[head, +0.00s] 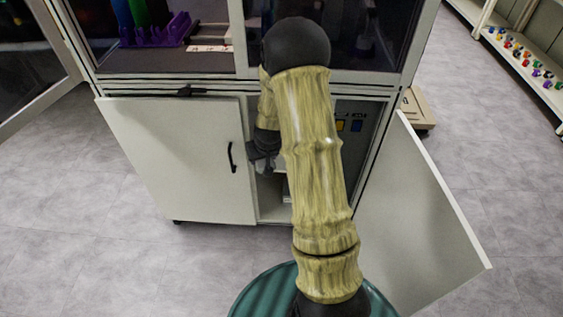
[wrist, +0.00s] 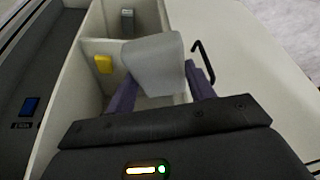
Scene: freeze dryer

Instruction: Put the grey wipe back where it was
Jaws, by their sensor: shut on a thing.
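The grey wipe (wrist: 155,62) is held between the two purple fingers of my gripper (wrist: 158,88) in the wrist view. Its pale, folded sheet spreads over the fingertips and hides part of the space behind it. In the head view my gripper (head: 264,160) is at the open front of the cabinet, beside the black handle of the left door. The arm hides much of the opening, and the wipe cannot be made out clearly there.
The cabinet's left door (head: 180,160) is shut; its right door (head: 415,225) stands wide open. The wrist view shows pale compartments (wrist: 98,22), a yellow item (wrist: 103,64), a grey item (wrist: 127,22) and a black handle (wrist: 204,62) close to my right finger.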

